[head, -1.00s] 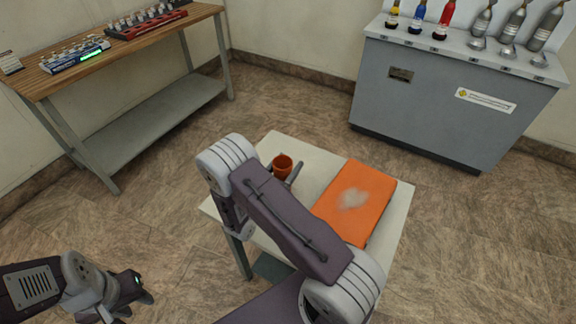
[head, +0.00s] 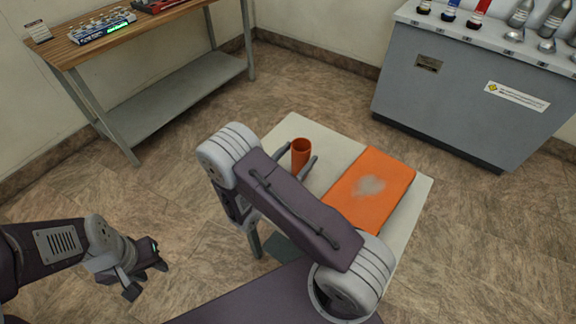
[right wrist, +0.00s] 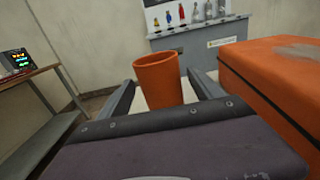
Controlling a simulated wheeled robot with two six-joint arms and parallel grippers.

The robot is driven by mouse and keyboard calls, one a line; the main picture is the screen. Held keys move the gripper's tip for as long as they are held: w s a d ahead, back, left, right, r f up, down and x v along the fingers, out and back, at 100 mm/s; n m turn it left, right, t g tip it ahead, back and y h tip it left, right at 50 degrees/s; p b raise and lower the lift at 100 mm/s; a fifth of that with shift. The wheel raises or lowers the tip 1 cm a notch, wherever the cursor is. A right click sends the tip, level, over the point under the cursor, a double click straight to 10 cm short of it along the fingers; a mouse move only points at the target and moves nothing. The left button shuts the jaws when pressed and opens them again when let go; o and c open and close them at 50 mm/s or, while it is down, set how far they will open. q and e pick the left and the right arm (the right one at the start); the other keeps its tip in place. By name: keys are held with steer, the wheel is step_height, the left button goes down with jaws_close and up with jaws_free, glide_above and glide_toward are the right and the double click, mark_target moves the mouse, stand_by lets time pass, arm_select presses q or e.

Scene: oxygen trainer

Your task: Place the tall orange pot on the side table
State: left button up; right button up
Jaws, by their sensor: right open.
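The tall orange pot (head: 301,154) stands upright on the pale side table (head: 283,128), near its far left corner. It also shows in the right wrist view (right wrist: 160,80), where its base is hidden behind my gripper body. My right gripper (head: 299,156) is open, with one finger on each side of the pot. In the right wrist view gaps show between the fingers and the pot. My left gripper (head: 150,279) is open and empty, low at the left, away from the table.
An orange case (head: 370,190) with a grey patch lies on the side table, right of the pot. A wooden workbench (head: 85,45) stands at the back left. A grey cabinet (head: 450,90) with bottles stands at the back right. Floor between them is clear.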

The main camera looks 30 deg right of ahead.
steer(key=v, duration=0.7)
steer(key=shift+a, duration=0.25)
